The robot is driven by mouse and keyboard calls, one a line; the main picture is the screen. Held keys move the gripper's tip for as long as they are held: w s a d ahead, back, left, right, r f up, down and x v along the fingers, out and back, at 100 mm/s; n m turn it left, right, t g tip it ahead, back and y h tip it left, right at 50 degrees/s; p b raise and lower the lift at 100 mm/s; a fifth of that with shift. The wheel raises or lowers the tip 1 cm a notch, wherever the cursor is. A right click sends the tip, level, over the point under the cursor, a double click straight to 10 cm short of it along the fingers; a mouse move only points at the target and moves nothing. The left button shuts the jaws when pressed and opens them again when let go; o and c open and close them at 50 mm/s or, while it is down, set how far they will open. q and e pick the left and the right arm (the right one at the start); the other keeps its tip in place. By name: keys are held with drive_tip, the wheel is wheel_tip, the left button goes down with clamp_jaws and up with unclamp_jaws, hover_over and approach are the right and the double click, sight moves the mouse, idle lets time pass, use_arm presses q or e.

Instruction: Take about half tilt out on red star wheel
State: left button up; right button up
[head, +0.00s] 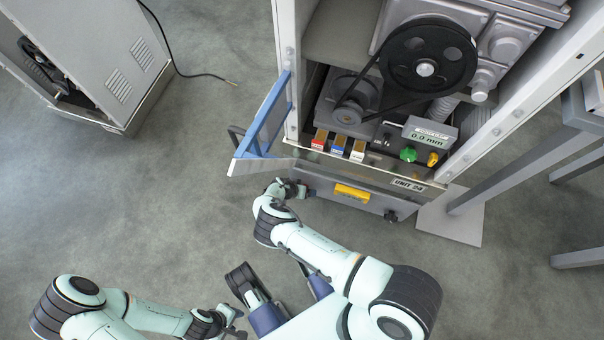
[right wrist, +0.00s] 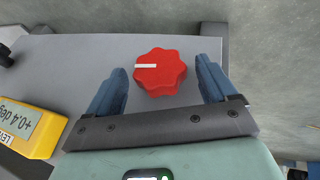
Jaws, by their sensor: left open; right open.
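The red star wheel (right wrist: 162,76) sits on a grey panel in the right wrist view, with a white mark pointing left. My right gripper (right wrist: 162,66) is open, one blue finger on each side of the wheel; I see gaps between fingers and wheel. In the head view my right gripper (head: 291,188) is at the left end of the low front panel (head: 318,187) and hides the wheel. A yellow level (right wrist: 28,128) on the panel reads +0.4 deg, upside down; it also shows in the head view (head: 352,193). My left gripper (head: 229,318) is open and empty, low over the floor.
A blue-framed door (head: 262,122) stands open left of the machine. Above the panel are red, blue and white labelled blocks, a green knob (head: 408,154), a yellow knob (head: 433,159) and a 0.0 mm display (head: 430,136). A dark knob (head: 391,216) is at the panel's right end.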

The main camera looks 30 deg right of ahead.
drive_tip(key=c, duration=1)
drive_tip(key=shift+w+a+g+h, duration=0.1)
drive_tip(key=shift+g+h, duration=0.4)
drive_tip(key=shift+g, duration=0.1)
drive_tip(key=shift+c, duration=0.2)
drive_tip(key=o, duration=1)
drive_tip(key=shift+o, duration=0.2)
use_arm(q)
drive_tip(key=w+r+t+p, duration=0.2)
drive_tip(key=w+r+p, duration=0.1)
drive_tip(key=w, duration=0.4)
drive_tip(key=shift+w+d+r+m+t+p, duration=0.2)
drive_tip(key=shift+d+r+m+t+p, duration=0.1)
drive_tip(key=shift+d+r+p, duration=0.25)
use_arm(e)
drive_tip(key=s+v, duration=0.1)
drive_tip(key=v, duration=1.2)
drive_tip(key=shift+w, duration=0.45)
